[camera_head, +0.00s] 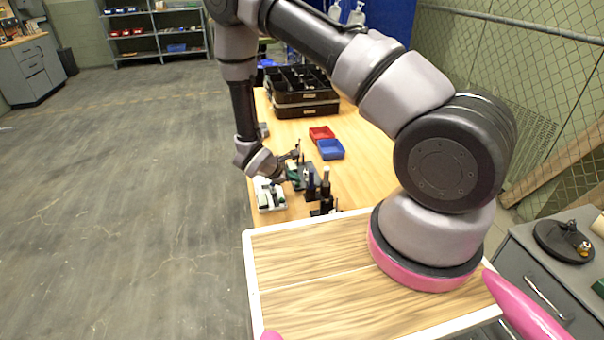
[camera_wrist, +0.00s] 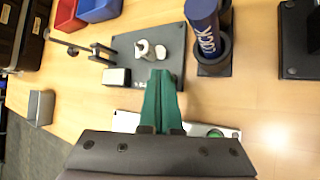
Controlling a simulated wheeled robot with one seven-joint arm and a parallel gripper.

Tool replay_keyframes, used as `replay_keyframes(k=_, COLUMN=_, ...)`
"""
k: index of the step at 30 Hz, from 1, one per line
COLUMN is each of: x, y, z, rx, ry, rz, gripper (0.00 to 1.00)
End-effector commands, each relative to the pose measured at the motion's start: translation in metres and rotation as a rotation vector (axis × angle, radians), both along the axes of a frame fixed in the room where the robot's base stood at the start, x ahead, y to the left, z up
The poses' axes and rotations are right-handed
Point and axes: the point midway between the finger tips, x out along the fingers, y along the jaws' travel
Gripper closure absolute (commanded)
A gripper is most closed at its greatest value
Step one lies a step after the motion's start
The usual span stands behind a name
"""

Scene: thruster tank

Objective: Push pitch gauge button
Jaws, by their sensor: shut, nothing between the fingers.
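A white device (camera_wrist: 125,121), partly hidden behind my gripper in the wrist view, has a round green button (camera_wrist: 215,133) to the right of the fingers. It appears to be the pitch gauge, but its face and label are mostly covered. My gripper (camera_wrist: 162,76) has green fingers pressed together with nothing between them. The fingertips appear over the near edge of a dark plate (camera_wrist: 174,40) with white round parts. I cannot tell whether they touch anything. In the head view my gripper (camera_head: 294,176) is low over the bench, beside a white piece (camera_head: 269,203) with green on it.
A blue bottle (camera_wrist: 203,28) stands in a black holder (camera_wrist: 214,68) close to the right of the fingers. A red bin (camera_head: 321,133) and a blue bin (camera_head: 331,149) lie farther back on the wooden bench (camera_head: 368,178). Black trays (camera_head: 303,92) stand behind them.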

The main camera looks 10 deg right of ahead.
Motion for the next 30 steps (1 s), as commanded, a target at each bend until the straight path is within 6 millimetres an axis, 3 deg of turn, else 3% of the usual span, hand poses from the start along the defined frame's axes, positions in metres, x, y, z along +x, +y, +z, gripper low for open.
replay_keyframes(k=9, x=0.0, y=0.0, z=-0.001, rx=0.0, ry=0.0, rz=0.0, gripper=1.0)
replay_keyframes(k=30, x=0.001, y=0.0, z=0.018, rx=0.001, ry=-0.001, rz=0.0, gripper=1.0)
